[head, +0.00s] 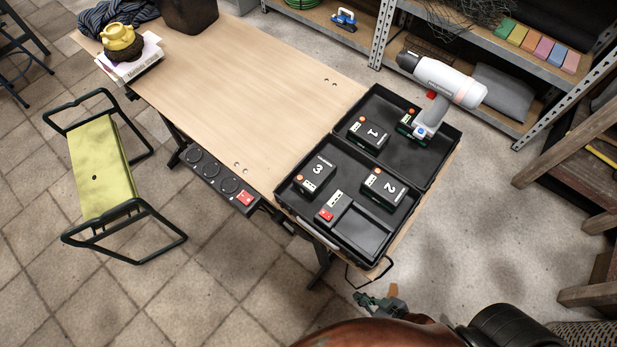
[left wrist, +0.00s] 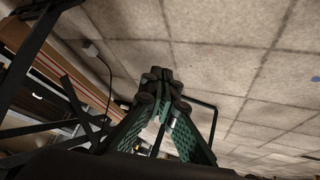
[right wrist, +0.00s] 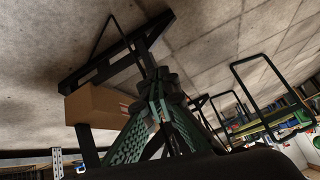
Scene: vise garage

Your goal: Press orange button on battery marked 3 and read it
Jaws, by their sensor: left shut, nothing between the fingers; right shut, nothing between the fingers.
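The battery marked 3 (head: 314,174) lies in the near half of an open black case (head: 287,200) at the table's right end. Its small orange button (head: 299,178) is on the left side of its top. Any display on it is too small to read. Battery 2 (head: 384,187) lies to its right, and battery 1 (head: 368,133) is in the far half. My right gripper (head: 368,300) is below the table's near edge, apart from the case; it shows shut and empty in the right wrist view (right wrist: 160,80). My left gripper (left wrist: 163,78) is shut and empty in the left wrist view.
A white-and-grey power tool (head: 445,82) stands in the case's far half. A socket strip (head: 215,177) with a red switch runs along the table's edge. The wooden tabletop (head: 240,80) is mostly clear. A yellow-green stool (head: 100,165) stands left; shelves (head: 540,70) stand right.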

